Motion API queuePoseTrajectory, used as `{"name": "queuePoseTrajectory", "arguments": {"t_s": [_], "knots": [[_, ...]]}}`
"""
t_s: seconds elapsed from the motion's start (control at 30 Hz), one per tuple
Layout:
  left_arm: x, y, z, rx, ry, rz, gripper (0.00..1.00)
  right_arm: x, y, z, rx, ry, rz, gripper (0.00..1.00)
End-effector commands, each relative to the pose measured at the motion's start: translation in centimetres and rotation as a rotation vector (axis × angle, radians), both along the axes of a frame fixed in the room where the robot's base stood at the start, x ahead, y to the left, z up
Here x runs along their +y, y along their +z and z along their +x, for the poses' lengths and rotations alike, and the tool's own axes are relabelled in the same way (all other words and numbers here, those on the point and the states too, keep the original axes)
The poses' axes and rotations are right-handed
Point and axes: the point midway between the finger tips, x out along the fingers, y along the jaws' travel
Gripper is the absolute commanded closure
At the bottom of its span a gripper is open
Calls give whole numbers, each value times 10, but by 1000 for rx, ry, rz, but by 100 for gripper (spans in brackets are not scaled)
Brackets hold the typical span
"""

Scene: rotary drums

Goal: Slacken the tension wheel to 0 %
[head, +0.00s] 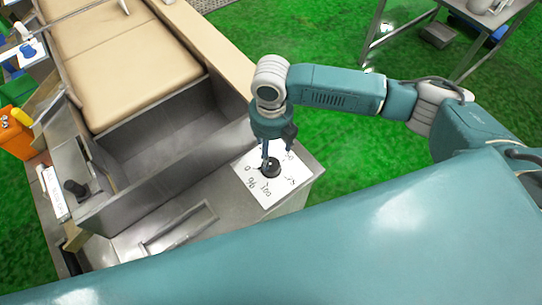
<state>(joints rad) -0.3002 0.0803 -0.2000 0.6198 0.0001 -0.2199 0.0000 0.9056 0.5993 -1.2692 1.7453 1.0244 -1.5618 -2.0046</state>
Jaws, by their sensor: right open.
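The tension wheel is a small black knob (271,168) on a white dial card (262,196) with handwritten marks, among them a 0, on the metal ledge of the machine. My right gripper (275,157) reaches down over the knob from above, with its fingers apart around or just beside it. It is open; whether a finger touches the knob I cannot tell. The pointer of the knob is too small and too covered to read. My left gripper is not in view.
An open metal trough (160,135) and a beige padded belt (120,45) lie left of the dial. A black-handled lever (74,188) with a white label stands further left. A metal table (500,15) is at the top right.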

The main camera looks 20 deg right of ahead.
Motion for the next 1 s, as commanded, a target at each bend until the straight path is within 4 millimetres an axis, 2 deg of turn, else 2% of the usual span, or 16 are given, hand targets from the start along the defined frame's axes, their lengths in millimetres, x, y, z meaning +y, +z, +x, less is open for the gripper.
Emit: {"name": "queuePoseTrajectory", "arguments": {"t_s": [0.1, 0.23, 0.8, 0.9, 1.0], "knots": [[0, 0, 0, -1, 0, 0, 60, 0, 16, 1, -2, 1, 1, 36], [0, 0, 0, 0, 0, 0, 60, 0, 23, 0, 0, 2, 0, 36], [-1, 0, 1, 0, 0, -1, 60, 1, 24, 0, 0, 0, 1, 36], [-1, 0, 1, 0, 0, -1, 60, 11, 20, -7, -2, -31, 21, 36], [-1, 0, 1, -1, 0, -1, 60, 38, 12, -24, -5, -137, 83, 36]]}}
